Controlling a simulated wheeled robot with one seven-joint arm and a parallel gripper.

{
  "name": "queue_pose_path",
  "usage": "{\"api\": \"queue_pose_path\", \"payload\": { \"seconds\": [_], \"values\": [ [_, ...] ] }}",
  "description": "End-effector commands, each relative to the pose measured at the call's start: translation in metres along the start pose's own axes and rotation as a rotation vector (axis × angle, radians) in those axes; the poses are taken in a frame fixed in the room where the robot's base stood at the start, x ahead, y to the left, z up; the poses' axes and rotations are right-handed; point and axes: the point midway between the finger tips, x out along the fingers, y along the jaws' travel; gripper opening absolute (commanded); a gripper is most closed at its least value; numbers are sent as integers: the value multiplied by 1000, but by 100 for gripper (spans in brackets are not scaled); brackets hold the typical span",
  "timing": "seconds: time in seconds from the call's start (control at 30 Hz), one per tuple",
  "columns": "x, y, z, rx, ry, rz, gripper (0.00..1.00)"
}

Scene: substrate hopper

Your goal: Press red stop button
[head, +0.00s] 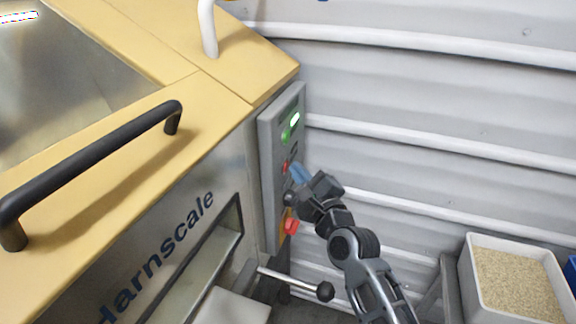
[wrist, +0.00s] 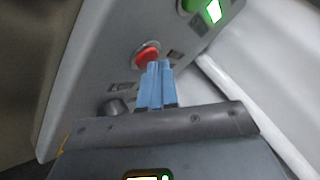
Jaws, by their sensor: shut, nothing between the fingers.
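A small red button (head: 285,167) sits on the grey control panel (head: 268,150), below the green-lit part. In the wrist view, the round red button (wrist: 147,56) shows just beyond my blue fingertips. My gripper (head: 296,171) is shut and empty, with its fingers pointing at the panel beside this button. In the wrist view, the fingertips (wrist: 159,66) overlap the button's lower right edge; I cannot tell whether they touch it. A second red button (head: 291,226), a larger one on a yellow plate, sits lower on the panel.
A green light (wrist: 213,11) glows above the red button. A dark knob (wrist: 115,107) lies lower on the panel. A lever with a black ball (head: 325,291) sticks out below. A corrugated wall (head: 430,95) is close on the right, with a bin of grain (head: 468,280) beneath.

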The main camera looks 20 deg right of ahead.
Motion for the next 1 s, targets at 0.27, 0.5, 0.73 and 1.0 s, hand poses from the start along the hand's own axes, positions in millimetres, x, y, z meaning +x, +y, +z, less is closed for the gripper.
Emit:
{"api": "queue_pose_path", "payload": {
  "seconds": [0.27, 0.5, 0.73, 1.0],
  "values": [
    [2, 1, 2, 0, 0, 0, 0],
    [2, 2, 2, 0, 0, 0, 0],
    [0, 1, -1, 1, 0, 0, 0],
    [-9, -6, -7, 1, 1, 0, 0]
  ]
}}
